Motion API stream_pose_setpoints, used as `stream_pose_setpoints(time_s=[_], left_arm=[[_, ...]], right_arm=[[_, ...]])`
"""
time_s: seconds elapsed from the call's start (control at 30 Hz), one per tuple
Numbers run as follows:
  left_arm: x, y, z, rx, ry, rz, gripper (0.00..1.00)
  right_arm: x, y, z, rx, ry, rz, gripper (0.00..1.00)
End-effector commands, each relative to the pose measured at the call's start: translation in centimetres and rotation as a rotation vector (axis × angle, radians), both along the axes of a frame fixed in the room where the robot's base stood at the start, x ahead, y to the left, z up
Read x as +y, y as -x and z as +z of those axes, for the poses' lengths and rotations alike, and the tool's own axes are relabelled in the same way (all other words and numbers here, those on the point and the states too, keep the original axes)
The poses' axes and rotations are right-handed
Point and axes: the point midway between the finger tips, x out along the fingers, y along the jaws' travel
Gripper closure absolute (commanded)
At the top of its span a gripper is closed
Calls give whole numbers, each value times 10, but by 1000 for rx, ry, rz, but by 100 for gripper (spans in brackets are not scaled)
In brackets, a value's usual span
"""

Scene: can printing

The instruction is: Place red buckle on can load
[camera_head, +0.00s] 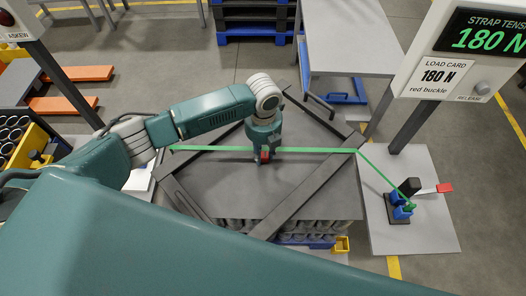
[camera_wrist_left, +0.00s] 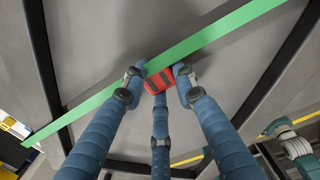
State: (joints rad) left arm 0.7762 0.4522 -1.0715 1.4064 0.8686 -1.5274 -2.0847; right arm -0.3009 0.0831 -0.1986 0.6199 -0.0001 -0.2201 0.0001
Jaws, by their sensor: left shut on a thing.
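The red buckle (camera_wrist_left: 158,82) shows in the left wrist view between the fingertips of my left gripper (camera_wrist_left: 157,80). A small part of the buckle (camera_head: 265,157) also shows in the head view. My left gripper (camera_head: 264,152) is shut on it, low over the middle of the can load's dark top (camera_head: 315,180). The green strap (camera_head: 315,150) runs across the load and lies along one edge of the buckle. I cannot tell if the strap is threaded through it. Cans (camera_head: 325,226) show below the top's front edge. My right gripper is not in view.
The strap slopes down to a blue and black tool (camera_head: 400,208) on a grey plate (camera_head: 430,235). Dark bars (camera_head: 285,208) frame the load's top.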

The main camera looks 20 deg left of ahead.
Motion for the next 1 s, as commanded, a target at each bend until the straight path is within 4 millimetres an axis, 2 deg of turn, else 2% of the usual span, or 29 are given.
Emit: stream_pose_setpoints(time_s=[0.1, 0.13, 0.2, 0.47, 0.63, 0.77, 1.0], left_arm=[[0, 0, -4, 0, 0, 1, 94], [0, 0, -3, 0, 0, 1, 68], [0, 0, -3, 0, 0, 1, 54], [0, 0, -2, 0, -1, 1, 53], [0, -1, 7, -2, -1, 0, 53], [0, -2, 30, -4, 1, -1, 53], [0, -2, 82, -4, 1, 0, 53]], right_arm=[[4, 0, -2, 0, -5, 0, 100], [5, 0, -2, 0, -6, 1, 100], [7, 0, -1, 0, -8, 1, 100], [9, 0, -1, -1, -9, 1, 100], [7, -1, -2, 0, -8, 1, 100], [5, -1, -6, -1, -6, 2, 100], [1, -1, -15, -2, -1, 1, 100]])
